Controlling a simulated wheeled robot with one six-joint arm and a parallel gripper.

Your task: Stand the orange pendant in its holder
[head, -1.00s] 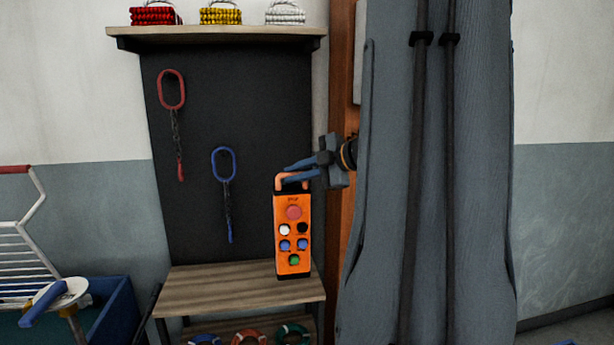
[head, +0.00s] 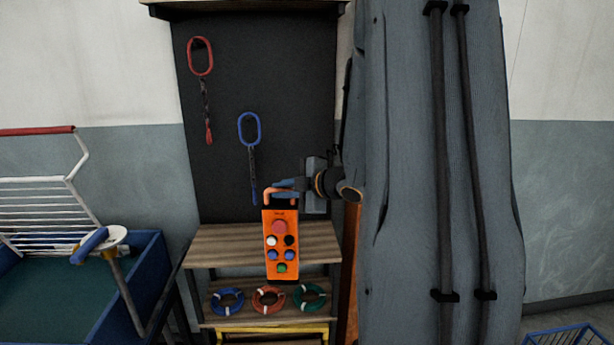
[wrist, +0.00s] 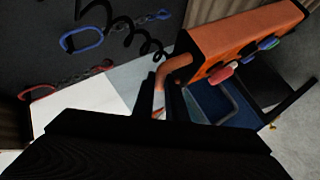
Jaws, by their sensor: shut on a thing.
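The orange pendant (head: 281,246) hangs upright from my gripper (head: 284,187) in the head view, with its coloured buttons facing me. My gripper is shut on the orange handle loop at its top. In the wrist view, the fingers (wrist: 170,98) close around the handle, and the pendant body (wrist: 240,42) extends to the upper right. In the head view the pendant overlaps the front of the wooden shelf; contact cannot be told. I cannot make out its holder in these frames.
A wooden shelf (head: 215,247) stands below a dark board with a red (head: 200,57) and a blue chain sling (head: 249,130). Several rope rings (head: 268,298) lie on the lower shelf. A white trolley (head: 45,215) and blue bin (head: 135,290) stand left.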

